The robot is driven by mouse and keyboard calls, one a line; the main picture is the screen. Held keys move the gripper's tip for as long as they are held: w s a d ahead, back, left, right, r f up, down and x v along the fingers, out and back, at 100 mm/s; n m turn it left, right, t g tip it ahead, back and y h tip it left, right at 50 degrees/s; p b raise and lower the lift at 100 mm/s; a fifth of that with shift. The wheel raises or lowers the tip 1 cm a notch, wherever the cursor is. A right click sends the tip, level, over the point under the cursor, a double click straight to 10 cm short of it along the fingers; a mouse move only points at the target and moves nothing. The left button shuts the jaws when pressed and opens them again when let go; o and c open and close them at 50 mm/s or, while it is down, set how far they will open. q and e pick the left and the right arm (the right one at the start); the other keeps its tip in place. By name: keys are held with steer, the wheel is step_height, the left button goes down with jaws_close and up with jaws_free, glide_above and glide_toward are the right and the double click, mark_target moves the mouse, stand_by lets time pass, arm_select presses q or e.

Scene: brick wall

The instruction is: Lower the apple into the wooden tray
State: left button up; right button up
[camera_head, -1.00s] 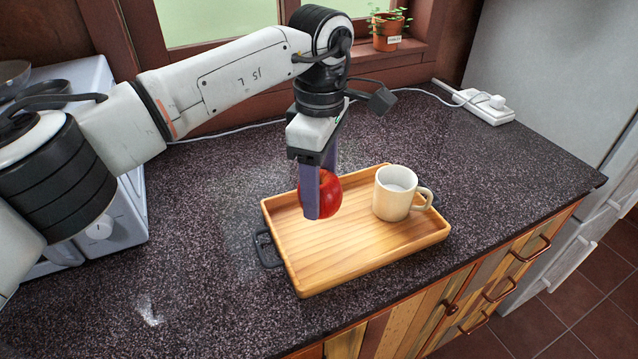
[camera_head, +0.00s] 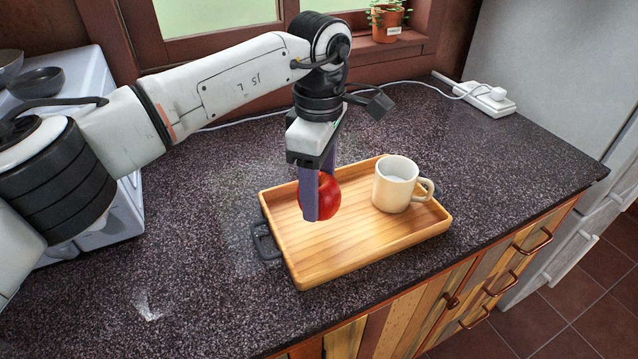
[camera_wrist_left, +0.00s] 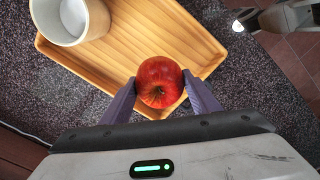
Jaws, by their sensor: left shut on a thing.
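The red apple (camera_head: 322,196) is held between the purple fingers of my left gripper (camera_head: 319,193). In the head view it is over the left part of the wooden tray (camera_head: 345,258). The wrist view shows the apple (camera_wrist_left: 159,82) between both fingertips (camera_wrist_left: 161,92), with the tray (camera_wrist_left: 125,45) beneath. Whether the apple touches the tray floor cannot be told. A cream mug (camera_head: 394,186) stands upright in the tray's right part, apart from the apple; it also shows in the wrist view (camera_wrist_left: 68,20).
The tray sits on a dark speckled counter (camera_head: 200,290) near its front edge, with a black handle (camera_head: 265,242) at its left. A white power strip (camera_head: 488,101) with a cable lies at the back right. A potted plant (camera_head: 387,24) stands on the windowsill. Counter left of the tray is clear.

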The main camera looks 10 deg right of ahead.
arm_select(q)
steer(key=shift+f+b, duration=1.6)
steer(key=shift+f, duration=1)
stand_by(1.3)
steer(key=o, duration=1.2)
steer(key=shift+o, duration=0.2)
steer(key=shift+r, duration=0.1)
step_height(320, 180, up, 10)
